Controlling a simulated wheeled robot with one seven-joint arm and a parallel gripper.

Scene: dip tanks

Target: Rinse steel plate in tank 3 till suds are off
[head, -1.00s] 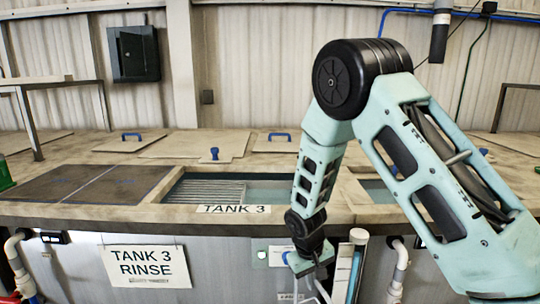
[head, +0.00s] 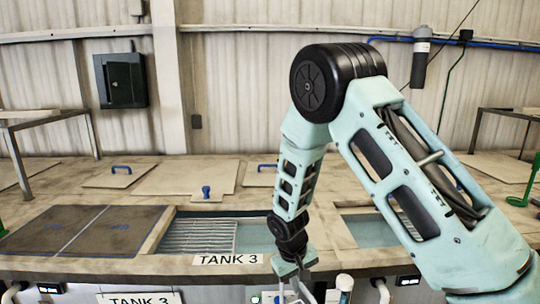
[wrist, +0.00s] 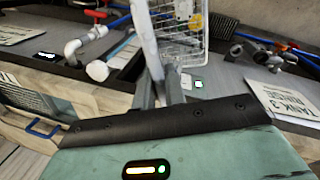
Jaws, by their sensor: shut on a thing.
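Tank 3 (head: 255,236) is an open, water-filled bay behind the "TANK 3" label, left of my arm, with a ribbed grey surface inside it. My gripper (head: 297,278) hangs in front of the tank's front edge, right of the label. In the wrist view my gripper (wrist: 168,88) is shut on the white handle of a wire basket (wrist: 195,48). White patches show in the basket mesh; I cannot tell whether they are suds. The basket's lower part is out of frame in the head view. I cannot make out the steel plate.
A dark divided lid (head: 85,230) covers the bay left of tank 3. Light covers with blue handles (head: 121,169) lie behind. Another open bay (head: 372,229) sits right of tank 3, partly behind my arm. White pipes (wrist: 85,42) run along the front.

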